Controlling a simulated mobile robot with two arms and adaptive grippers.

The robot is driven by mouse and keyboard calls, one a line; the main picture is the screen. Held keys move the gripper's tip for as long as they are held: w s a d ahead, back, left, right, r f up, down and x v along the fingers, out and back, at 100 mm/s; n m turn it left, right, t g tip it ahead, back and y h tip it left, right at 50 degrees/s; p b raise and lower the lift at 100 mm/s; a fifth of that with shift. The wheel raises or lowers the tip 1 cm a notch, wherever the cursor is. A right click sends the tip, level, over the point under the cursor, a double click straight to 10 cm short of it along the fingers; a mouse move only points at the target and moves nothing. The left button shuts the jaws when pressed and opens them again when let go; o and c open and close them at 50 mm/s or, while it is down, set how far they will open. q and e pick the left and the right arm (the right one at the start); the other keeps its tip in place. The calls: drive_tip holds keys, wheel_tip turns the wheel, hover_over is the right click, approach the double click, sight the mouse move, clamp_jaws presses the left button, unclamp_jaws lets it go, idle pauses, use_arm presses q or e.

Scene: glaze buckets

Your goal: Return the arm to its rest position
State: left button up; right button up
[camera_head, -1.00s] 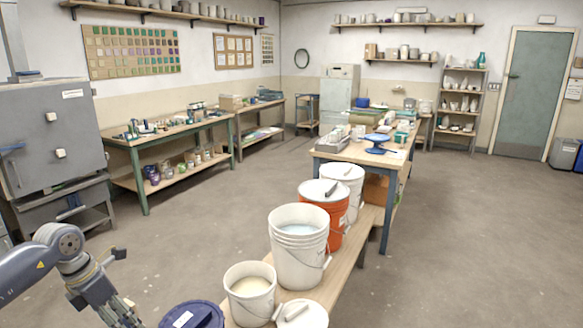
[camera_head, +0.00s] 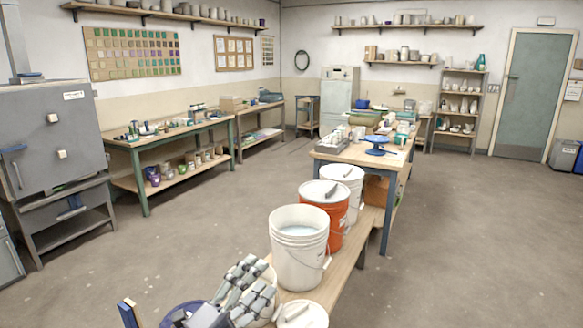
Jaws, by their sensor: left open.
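My left gripper (camera_head: 256,278) is at the bottom of the head view, its jointed grey fingers spread open with nothing seen between them. It is in front of the small white bucket and hides most of it; I cannot tell whether they touch. A large open white bucket (camera_head: 298,262) with pale liquid stands just behind. A dark blue lid (camera_head: 172,317) shows partly beside the gripper, at the bottom edge. My right gripper is out of view.
An orange bucket (camera_head: 338,217) and a lidded white bucket (camera_head: 354,196) stand farther along the low bench (camera_head: 343,270). A white lid (camera_head: 301,314) is at the near end. A narrow blue-and-tan piece (camera_head: 129,313) stands at lower left. Floor on both sides is clear.

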use_arm(q)
drive_tip(key=s+a+f+n+g+y, duration=0.1)
drive_tip(key=s+a+f+n+y, duration=0.2)
drive_tip(key=a+f+n+y, duration=0.5)
drive_tip(key=s+a+f+n+g+y, duration=0.2)
drive_tip(key=s+a+f+n+y, duration=0.3)
drive_tip(key=n, duration=0.4)
drive_tip(key=s+f+n+g, duration=0.25)
drive_tip(key=s+f, duration=0.25)
drive_tip(key=s, duration=0.3)
drive_tip(key=s+f+n+g+h, duration=0.1)
drive_tip(key=s+f+n+g, duration=0.1)
drive_tip(key=s+f+g, duration=0.45)
drive_tip(key=s+f+n+g, duration=0.1)
drive_tip(key=s+f+n, duration=0.15)
drive_tip(key=s, duration=0.65)
wheel_tip(320, 180, down, 25)
drive_tip(key=m+g, duration=0.1)
drive_tip(key=s+a+f+g, duration=0.1)
drive_tip(key=s+f, duration=0.8)
drive_tip(key=s+a+f, duration=0.2)
drive_tip(key=s+f, duration=0.7)
drive_tip(key=shift+a+g, duration=0.25)
drive_tip(key=shift+g, duration=0.15)
